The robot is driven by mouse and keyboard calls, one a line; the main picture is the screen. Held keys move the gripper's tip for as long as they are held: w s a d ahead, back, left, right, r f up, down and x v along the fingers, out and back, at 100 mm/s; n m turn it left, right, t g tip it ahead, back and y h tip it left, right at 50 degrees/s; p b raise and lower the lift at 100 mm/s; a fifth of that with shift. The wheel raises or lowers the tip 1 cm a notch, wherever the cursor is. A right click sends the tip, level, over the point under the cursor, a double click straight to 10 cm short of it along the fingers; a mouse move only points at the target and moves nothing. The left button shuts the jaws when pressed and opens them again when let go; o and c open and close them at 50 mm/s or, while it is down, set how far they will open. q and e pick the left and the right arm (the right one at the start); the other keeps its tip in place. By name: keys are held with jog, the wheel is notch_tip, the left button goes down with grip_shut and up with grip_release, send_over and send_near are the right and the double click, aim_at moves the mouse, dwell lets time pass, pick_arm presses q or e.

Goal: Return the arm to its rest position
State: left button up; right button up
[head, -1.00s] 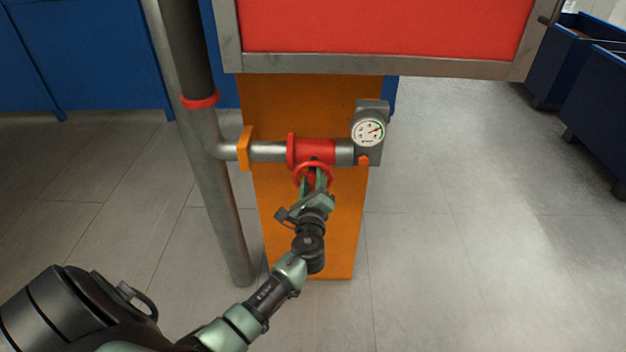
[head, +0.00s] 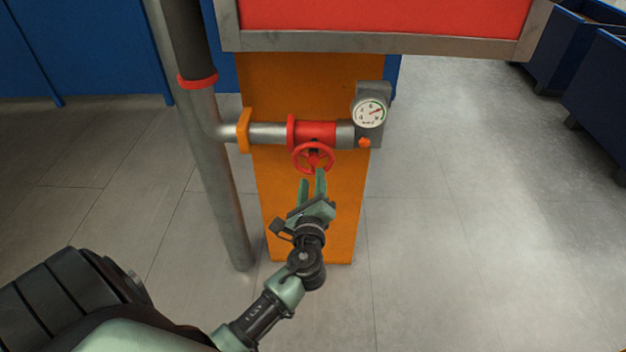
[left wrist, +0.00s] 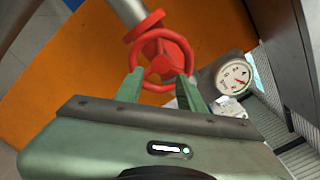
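My left gripper (head: 312,184) is open and empty, its two green fingers apart. In the left wrist view the wheel (left wrist: 162,58) shows beyond and between the fingers (left wrist: 160,88). The wheel sits on a red valve body (head: 318,133) on a horizontal metal pipe (head: 268,132). My right gripper is not in view.
A round gauge (head: 369,112) is at the pipe's right end. An orange pillar (head: 310,85) stands behind. A grey vertical pipe (head: 215,165) is to the left. A red panel with a metal frame (head: 380,41) hangs above. Dark blue bins (head: 600,90) stand far right. The right floor is clear.

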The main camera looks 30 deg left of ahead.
pick_arm(q)
jog(key=s+d+f+n+g+h, duration=0.25)
jog(key=s+f, duration=0.25)
jog(key=f, duration=0.7)
jog(key=s+d+f+n+g+h, duration=0.25)
jog(key=s+f, duration=0.25)
jog(key=f, duration=0.7)
jog(key=s+d+f+n+g+h, duration=0.1)
jog(key=s+f+n+g+h, duration=0.3)
jog(key=f, duration=0.8)
jog(key=s+d+f+n+g, duration=0.1)
jog(key=s+f+n, duration=0.2)
jog(key=s, duration=0.7)
jog(key=s+d+f+n+g, duration=0.2)
jog(key=s+f+n, duration=0.1)
jog(key=s+f, duration=0.5)
jog(key=s+d+f+n+g, duration=0.1)
jog(key=s+f, duration=0.4)
jog(key=s, duration=0.9)
jog(key=shift+s+d+f+n+g+h, duration=0.15)
jog(key=shift+s+f+n+g+h, duration=0.35)
jog(key=shift+n, duration=0.7)
jog(key=shift+w+r, duration=0.1)
jog(key=shift+w, duration=0.15)
